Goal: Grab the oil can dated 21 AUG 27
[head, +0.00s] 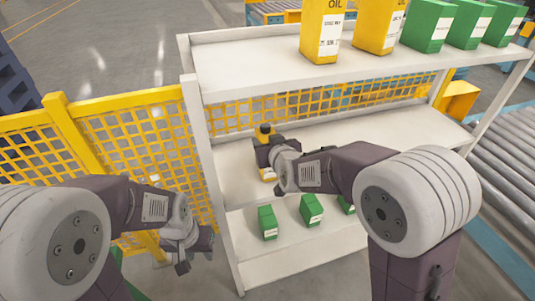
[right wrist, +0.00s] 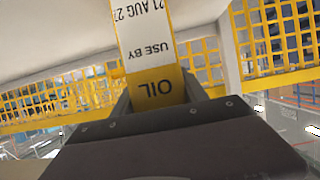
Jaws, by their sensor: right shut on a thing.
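My right gripper (head: 266,154) is shut on a yellow oil can (head: 268,175) at the left part of the middle shelf. A black cap shows above the gripper. In the right wrist view the can (right wrist: 152,62) stands between the fingers. Whether the can touches the shelf cannot be told. My left gripper (head: 192,255) is open and empty, low in front of the yellow fence.
Two yellow oil cans (head: 322,32) (head: 378,28) and several green boxes (head: 428,27) stand on the top shelf of the white rack (head: 225,68). More green boxes (head: 268,222) stand on the bottom shelf. The middle shelf is clear right of my gripper. A yellow fence (head: 140,130) lies left, a roller conveyor (head: 505,150) right.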

